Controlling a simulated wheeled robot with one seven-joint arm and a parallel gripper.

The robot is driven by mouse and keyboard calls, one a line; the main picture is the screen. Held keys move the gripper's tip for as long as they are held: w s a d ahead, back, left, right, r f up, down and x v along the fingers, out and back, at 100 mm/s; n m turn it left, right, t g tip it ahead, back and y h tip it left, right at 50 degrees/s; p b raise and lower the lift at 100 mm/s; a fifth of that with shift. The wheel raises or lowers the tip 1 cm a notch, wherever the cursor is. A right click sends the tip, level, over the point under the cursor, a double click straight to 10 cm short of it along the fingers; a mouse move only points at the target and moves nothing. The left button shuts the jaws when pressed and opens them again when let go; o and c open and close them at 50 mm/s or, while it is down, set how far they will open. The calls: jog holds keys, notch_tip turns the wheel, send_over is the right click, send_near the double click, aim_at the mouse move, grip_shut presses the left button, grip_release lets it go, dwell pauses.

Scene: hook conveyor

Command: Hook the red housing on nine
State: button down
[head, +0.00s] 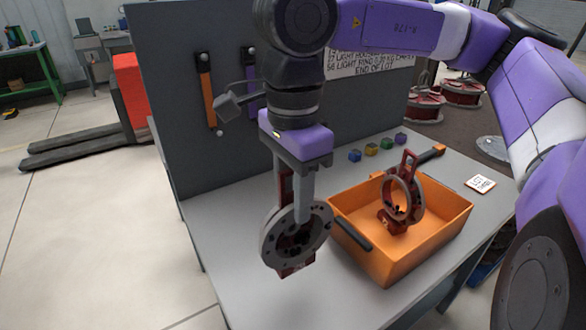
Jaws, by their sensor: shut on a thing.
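My gripper (296,183) points down over the left part of the grey table. It is shut on a red housing (290,268), which hangs below it. The housing has a grey ring face with dark holes, and a red frame shows at its top and bottom. A second red housing (403,199) with a similar ring stands tilted in the orange bin (375,265). The held housing is left of the bin and looks apart from it. No hook numbered nine can be made out in this view.
A dark upright panel (180,90) with hanging tools stands behind the grey table (235,260). Several small coloured blocks (371,149) and a white label card (480,183) lie on the table. A red pallet truck (130,85) stands left.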

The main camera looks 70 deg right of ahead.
aim_at(293, 245)
notch_tip(293, 245, down, 6)
jog(key=shift+f, duration=0.15)
jog(key=shift+f+b, duration=0.65)
jog(key=shift+f, duration=0.85)
jog(key=shift+f+b, duration=0.25)
jog(key=shift+b, duration=0.15)
jog(key=c, duration=0.9)
grip_release()
jog(key=shift+r+p, duration=0.25)
jog(key=shift+p, duration=0.7)
jog(key=r, duration=0.7)
jog(key=shift+d+r, duration=0.15)
jog(key=shift+d, duration=0.1)
jog(key=shift+r, duration=0.1)
